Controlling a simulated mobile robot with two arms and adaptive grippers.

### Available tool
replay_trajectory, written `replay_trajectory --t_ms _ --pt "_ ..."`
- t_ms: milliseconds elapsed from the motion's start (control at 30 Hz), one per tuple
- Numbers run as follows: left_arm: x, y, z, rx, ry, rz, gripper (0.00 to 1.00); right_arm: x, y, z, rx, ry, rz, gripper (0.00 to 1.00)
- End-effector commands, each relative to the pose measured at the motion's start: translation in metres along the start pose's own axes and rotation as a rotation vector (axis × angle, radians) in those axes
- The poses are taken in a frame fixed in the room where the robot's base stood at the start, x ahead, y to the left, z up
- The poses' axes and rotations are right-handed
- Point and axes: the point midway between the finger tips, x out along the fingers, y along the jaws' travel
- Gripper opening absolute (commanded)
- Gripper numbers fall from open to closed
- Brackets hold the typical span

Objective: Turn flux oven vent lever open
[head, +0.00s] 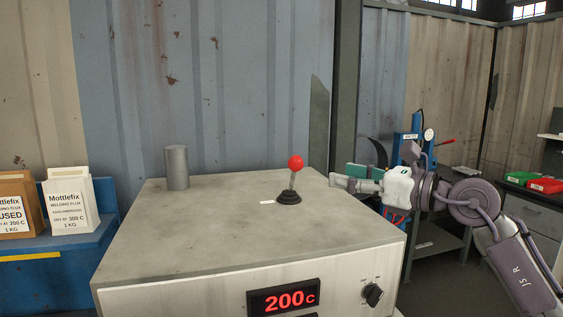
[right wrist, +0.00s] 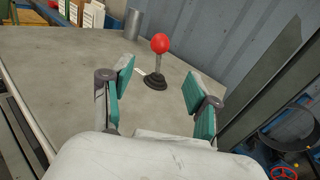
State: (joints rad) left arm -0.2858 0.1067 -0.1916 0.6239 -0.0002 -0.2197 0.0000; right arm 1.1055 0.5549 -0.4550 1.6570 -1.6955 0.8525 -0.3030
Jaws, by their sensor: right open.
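The vent lever (head: 292,180) has a red ball knob, a short metal stem and a black ribbed base. It stands on top of the grey flux oven (head: 215,215), its stem leaning slightly right in the head view. My right gripper (head: 343,178) is to the right of the lever, at the oven top's right side, and apart from it. In the right wrist view the gripper (right wrist: 158,95) is open, with teal pads, and the lever (right wrist: 158,62) stands beyond and between its fingers. A small white label (head: 267,202) lies beside the lever base. My left gripper is not in view.
A grey cylinder (head: 177,167) stands at the back left of the oven top. Flux boxes (head: 70,204) stand on a blue shelf at left. The oven front has a 200 C display (head: 284,298) and a black knob (head: 372,294). The oven top around the lever is clear.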

Motion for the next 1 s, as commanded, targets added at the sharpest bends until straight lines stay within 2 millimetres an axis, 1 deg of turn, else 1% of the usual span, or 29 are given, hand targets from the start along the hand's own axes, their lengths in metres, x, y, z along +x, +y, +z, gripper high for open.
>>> replay_trajectory --t_ms 33,167,200,300,433,600,700,800,1000 --pt "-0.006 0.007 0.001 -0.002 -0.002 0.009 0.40 0.007 0.001 0.003 0.002 -0.001 0.003 0.60" --pt "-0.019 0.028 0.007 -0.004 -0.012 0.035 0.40 0.032 0.001 0.005 0.004 -0.001 0.005 0.60" --pt "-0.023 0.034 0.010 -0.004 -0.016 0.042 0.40 0.041 0.002 0.005 0.006 -0.002 0.006 0.60" --pt "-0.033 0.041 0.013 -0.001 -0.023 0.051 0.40 0.063 0.002 0.006 0.007 -0.002 0.006 0.60" --pt "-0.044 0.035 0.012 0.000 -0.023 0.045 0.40 0.090 0.002 0.005 0.006 -0.001 0.005 0.60" --pt "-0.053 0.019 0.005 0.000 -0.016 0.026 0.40 0.116 0.001 0.004 0.006 -0.002 0.003 0.60" --pt "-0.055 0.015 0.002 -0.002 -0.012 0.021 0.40 0.125 0.001 0.003 0.004 -0.002 0.003 0.60" --pt "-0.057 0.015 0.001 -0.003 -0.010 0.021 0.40 0.130 0.001 0.001 0.003 -0.002 0.002 0.60" --pt "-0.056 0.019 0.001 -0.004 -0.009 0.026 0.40 0.131 0.001 0.000 0.002 -0.002 0.002 0.60"
